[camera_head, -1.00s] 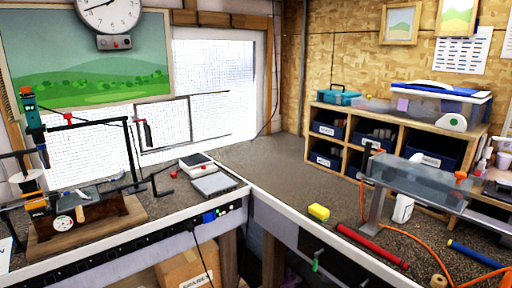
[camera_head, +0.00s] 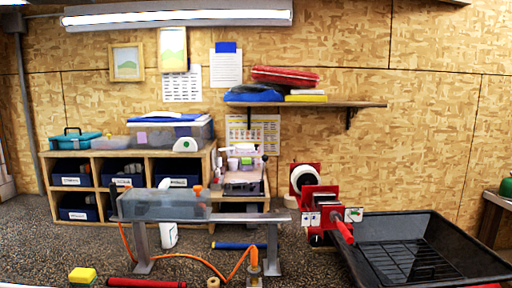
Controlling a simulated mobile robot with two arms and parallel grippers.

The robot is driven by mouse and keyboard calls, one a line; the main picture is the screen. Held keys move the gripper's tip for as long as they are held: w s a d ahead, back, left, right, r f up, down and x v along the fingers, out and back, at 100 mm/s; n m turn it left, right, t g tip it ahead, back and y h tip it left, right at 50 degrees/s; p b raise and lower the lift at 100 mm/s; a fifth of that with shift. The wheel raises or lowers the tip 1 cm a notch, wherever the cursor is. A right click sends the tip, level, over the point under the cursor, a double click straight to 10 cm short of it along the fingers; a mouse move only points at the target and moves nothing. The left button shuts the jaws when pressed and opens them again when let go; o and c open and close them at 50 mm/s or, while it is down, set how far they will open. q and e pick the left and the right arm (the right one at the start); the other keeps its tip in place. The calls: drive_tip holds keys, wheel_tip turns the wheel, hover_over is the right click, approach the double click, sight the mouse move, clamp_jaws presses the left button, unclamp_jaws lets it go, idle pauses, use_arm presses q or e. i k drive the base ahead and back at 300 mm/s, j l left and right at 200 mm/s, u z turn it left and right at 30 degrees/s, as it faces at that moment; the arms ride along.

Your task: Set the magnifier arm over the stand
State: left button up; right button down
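No magnifier arm that I can make out shows in the head view now. A grey metal stand (camera_head: 143,246) with two uprights and a flat top bar is at the lower left centre; I cannot tell whether it is the task's stand. A see-through tray (camera_head: 165,206) sits at its top, with an orange knob at the tray's right end. An orange hose (camera_head: 236,268) runs around its legs. Neither of my grippers is in view.
A red vise-like device (camera_head: 318,205) with a white roll stands right of centre. A black tray (camera_head: 440,230) with a grid is at the right. A yellow sponge (camera_head: 82,275), a red tube (camera_head: 146,283) and a blue tube (camera_head: 238,246) lie on the bench. Cubbies (camera_head: 145,155) stand behind.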

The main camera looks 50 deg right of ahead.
sight(240, 147)
drive_tip(key=z, duration=1.45)
